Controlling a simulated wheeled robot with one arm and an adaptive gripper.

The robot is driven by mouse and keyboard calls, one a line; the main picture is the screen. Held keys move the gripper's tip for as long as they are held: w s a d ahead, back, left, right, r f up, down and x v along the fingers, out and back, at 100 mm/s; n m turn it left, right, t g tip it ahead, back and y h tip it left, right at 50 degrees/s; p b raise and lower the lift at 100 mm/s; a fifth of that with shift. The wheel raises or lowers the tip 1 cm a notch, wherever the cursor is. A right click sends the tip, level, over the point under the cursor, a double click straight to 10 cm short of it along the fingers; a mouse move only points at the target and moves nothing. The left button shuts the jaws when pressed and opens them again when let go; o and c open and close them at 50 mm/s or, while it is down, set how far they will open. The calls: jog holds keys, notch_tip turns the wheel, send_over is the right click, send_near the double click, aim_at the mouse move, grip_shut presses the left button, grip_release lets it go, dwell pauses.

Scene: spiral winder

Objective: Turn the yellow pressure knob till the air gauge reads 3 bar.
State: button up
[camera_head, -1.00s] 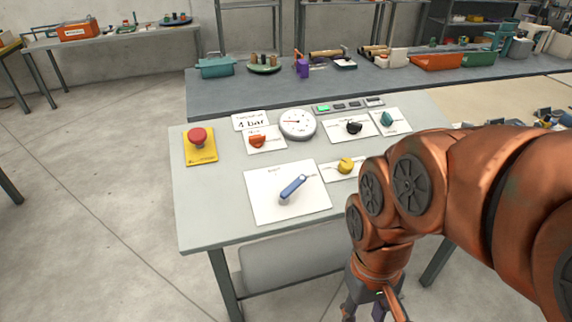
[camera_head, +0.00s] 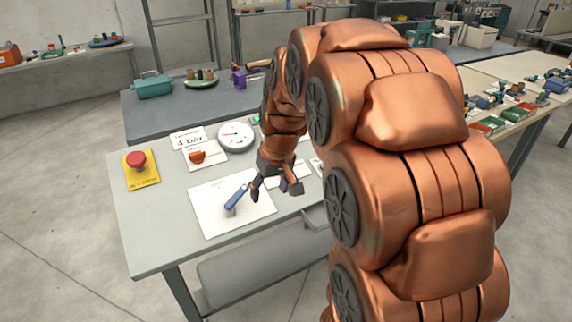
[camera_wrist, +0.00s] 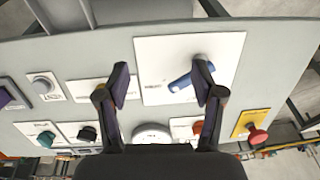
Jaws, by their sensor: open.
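My gripper (camera_head: 276,190) is open and empty, pointing down over the panel table right of the blue lever. In the wrist view its spread fingers (camera_wrist: 161,80) frame a bare strip beside the blue lever (camera_wrist: 184,82).
The blue lever (camera_head: 236,197) stands up from a white plate close left of the gripper. The table's front left is clear.

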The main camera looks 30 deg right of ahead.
jog(key=w+d+t+h, duration=0.1)
jog(key=w+d+t, duration=0.1)
jog(key=w+d, duration=0.9)
jog(key=shift+m, duration=0.3)
jog(key=shift+w+d+f+p, duration=0.25)
jog(key=shift+f+p, duration=0.3)
jog(key=shift+f, duration=0.6)
jog(key=shift+w+d+f+p, duration=0.1)
jog(key=shift+d+f+p, duration=0.35)
jog(key=shift+f, duration=0.65)
jog(key=shift+w+d+f+p, duration=0.2)
jog(key=shift+f+p, duration=0.4)
jog(key=shift+f, duration=0.55)
jog(key=shift+c, duration=0.4)
jog(key=c, duration=1.1)
jog(key=shift+o, duration=0.2)
jog(key=m+b, duration=0.2)
jog(key=m, duration=0.1)
jog(key=shift+f+m, duration=0.1)
jog(key=shift+m, duration=0.3)
jog(key=shift+s+d+m+g+h+b, duration=0.15)
jog(key=shift+m+b, duration=0.1)
jog(key=shift+m, duration=0.85)
jog(key=shift+a+m+g+h+b, duration=0.15)
jog(key=shift+m+b, duration=0.1)
jog(key=shift+m, duration=0.85)
jog(key=shift+d, duration=0.1)
